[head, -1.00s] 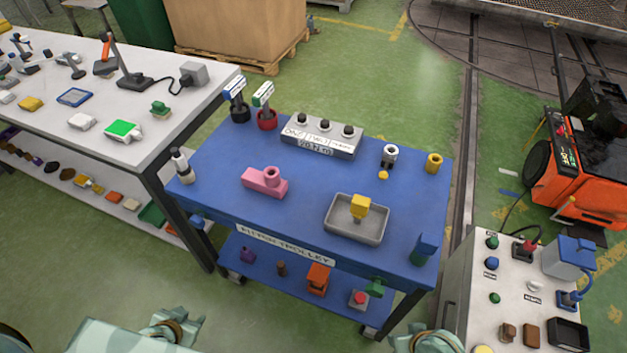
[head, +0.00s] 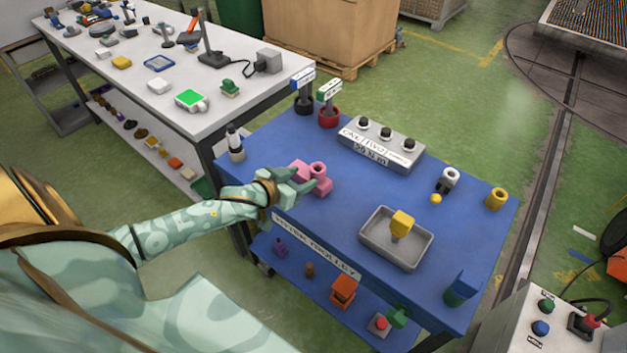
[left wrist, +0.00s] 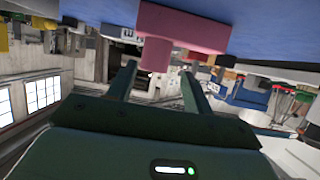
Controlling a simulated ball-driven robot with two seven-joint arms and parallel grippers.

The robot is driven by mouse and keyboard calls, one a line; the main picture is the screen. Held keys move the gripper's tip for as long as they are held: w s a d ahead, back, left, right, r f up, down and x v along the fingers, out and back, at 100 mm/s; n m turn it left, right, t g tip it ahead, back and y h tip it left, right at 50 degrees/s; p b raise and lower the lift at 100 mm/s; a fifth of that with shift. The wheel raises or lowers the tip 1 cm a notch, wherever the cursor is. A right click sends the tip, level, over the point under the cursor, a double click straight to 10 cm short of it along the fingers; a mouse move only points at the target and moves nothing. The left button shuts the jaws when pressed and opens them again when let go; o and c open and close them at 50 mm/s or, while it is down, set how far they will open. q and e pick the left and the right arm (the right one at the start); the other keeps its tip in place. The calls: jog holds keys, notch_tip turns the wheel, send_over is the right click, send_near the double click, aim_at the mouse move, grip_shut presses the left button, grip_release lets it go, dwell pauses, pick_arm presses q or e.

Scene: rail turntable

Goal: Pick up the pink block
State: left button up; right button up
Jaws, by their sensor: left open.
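The pink block (head: 321,184) lies on the blue trolley top (head: 340,222), left of the grey tray, with a round pink boss on it. My left gripper (head: 300,181) reaches in from the left at the block and covers part of it. In the left wrist view the pink block (left wrist: 183,30) is ahead of the fingers, its round boss between the lines of the two fingertips (left wrist: 158,82). The jaws are open; whether a finger touches the block I cannot tell. My right gripper is not in view.
A grey tray (head: 371,247) with a yellow piece (head: 402,222) stands to the right. A grey box with several knobs (head: 380,152) is behind the block. A dark-and-white bottle (head: 235,143) stands at the left corner. Bare blue surface lies between block and tray.

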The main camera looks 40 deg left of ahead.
aim_at(311, 170)
pick_arm(q)
jog(key=x, duration=0.2)
jog(key=b+x, duration=0.1)
jog(key=x, duration=0.3)
jog(key=shift+w+r+b, duration=0.25)
jog(key=shift+w+b, duration=0.1)
jog(key=shift+w, duration=0.1)
jog(key=shift+s+r, duration=0.1)
jog(key=c, duration=1)
jog(key=shift+r, duration=0.1)
jog(key=shift+c, duration=0.2)
